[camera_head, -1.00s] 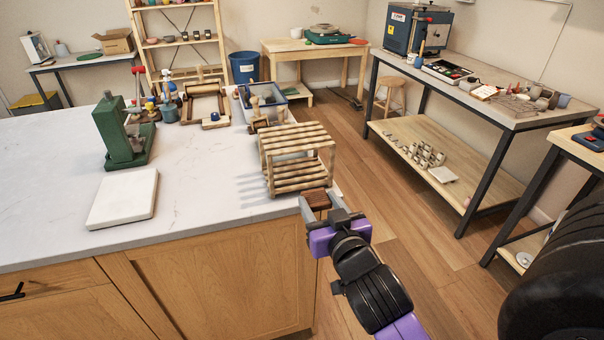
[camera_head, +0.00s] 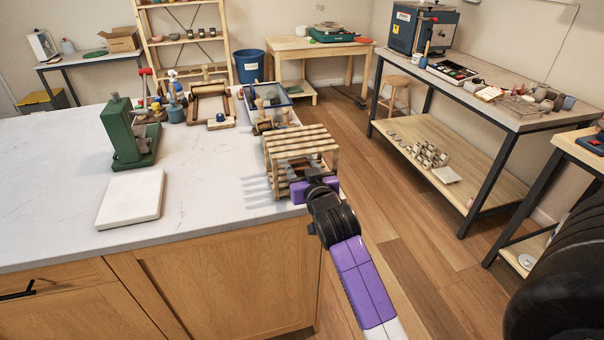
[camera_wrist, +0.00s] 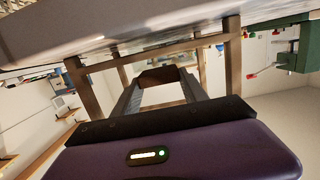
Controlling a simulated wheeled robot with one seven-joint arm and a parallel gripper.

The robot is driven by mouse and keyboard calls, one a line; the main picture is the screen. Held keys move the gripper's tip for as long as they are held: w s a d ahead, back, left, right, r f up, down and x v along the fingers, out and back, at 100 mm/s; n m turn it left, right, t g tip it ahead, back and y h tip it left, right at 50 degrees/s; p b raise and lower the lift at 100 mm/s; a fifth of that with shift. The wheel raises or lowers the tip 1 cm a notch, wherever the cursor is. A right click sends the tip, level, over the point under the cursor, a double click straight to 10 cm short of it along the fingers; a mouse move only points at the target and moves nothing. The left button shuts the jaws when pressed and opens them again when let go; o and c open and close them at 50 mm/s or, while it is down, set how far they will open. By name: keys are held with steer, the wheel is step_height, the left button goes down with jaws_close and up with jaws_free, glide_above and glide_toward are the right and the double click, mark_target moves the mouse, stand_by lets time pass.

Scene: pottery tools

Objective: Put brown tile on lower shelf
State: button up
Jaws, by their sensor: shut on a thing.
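The wooden slatted rack (camera_head: 300,139) stands on the counter near its right corner, with a slatted top and a lower level. My gripper (camera_head: 309,182) is at the rack's near side, below the top slats. In the wrist view, which looks upside down, my gripper (camera_wrist: 160,83) is shut on the brown tile (camera_wrist: 158,76) at the fingertips. The rack's posts (camera_wrist: 232,52) stand on both sides of the fingers. The tile is hidden in the head view by the gripper and rack. I cannot tell whether it touches the lower slats.
A white slab (camera_head: 131,198) and a green press (camera_head: 127,135) stand left on the counter (camera_head: 210,180). A bin of tools (camera_head: 268,97) is behind the rack. The counter left of the rack is clear.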

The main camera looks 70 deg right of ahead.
steer(key=shift+f, duration=1)
steer(key=shift+f, duration=0.1)
steer(key=o, duration=1.6)
steer(key=shift+c, duration=0.2)
steer(key=shift+r, duration=0.2)
steer(key=b+v, duration=0.2)
steer(key=v, duration=1)
steer(key=s+a+f+n+t+y, duration=0.1)
steer(key=s+a+f+n+y, duration=0.15)
steer(key=a, duration=0.65)
steer(key=s+a+f+n+t+y, duration=0.2)
steer(key=s+a+n+y, duration=0.15)
steer(key=a, duration=0.55)
steer(key=s+a+f+n+t+y, duration=0.1)
steer(key=s+a+f+n+y, duration=0.2)
steer(key=a, duration=0.6)
steer(key=s+a+r+n+y, duration=0.1)
steer(key=s+a+r+y, duration=0.1)
steer(key=s, duration=0.4)
steer(key=a+y, duration=0.1)
steer(key=a, duration=0.1)
steer(key=shift+s+a+r, duration=0.15)
steer(key=shift+s+a, duration=0.15)
steer(key=shift+a, duration=0.1)
